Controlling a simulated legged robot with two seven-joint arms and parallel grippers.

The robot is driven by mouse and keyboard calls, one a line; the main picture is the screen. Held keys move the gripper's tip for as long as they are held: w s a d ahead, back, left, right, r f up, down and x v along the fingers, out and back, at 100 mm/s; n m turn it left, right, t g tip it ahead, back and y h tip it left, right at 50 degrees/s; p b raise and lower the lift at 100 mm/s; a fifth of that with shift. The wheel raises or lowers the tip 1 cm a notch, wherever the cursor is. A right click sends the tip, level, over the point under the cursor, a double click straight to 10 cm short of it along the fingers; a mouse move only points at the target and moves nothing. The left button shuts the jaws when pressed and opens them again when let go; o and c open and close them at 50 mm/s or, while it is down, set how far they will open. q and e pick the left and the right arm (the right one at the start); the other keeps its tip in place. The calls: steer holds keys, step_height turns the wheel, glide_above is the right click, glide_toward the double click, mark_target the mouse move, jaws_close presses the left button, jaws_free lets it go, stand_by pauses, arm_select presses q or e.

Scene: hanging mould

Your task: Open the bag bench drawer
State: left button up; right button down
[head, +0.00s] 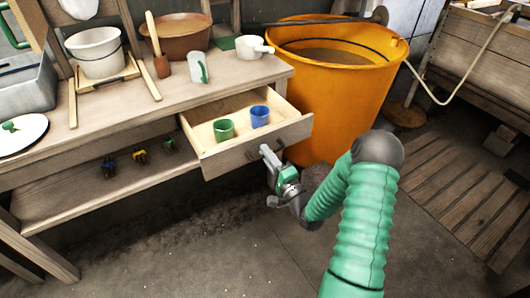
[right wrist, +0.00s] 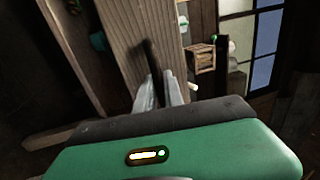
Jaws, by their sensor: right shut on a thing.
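The wooden bench drawer (head: 228,159) stands pulled out from under the worktop in the head view. A green cup (head: 223,130) and a blue cup (head: 260,116) stand upright inside it. My right gripper (head: 266,152) is at the drawer's front panel, shut on the dark drawer handle. In the right wrist view, the fingers (right wrist: 162,90) close around the dark handle (right wrist: 150,62) in front of the wooden panel. The gripped part of the handle is mostly hidden by the fingers. My left gripper is out of view.
A large orange tub (head: 340,90) stands close to the drawer's right side. The floor (head: 190,245) in front is clear.

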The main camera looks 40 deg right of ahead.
steer(key=shift+d+f, duration=0.15)
steer(key=c, duration=1.9)
jaws_free()
steer(key=shift+o, duration=0.9)
steer(key=shift+d, duration=0.1)
steer(key=shift+s, duration=0.1)
steer(key=p+v, duration=0.2)
steer(key=v, duration=1.4)
steer(key=shift+s+f+p, duration=0.2)
steer(key=shift+s+p, duration=0.05)
steer(key=shift+p, duration=0.1)
steer(key=shift+a, duration=0.2)
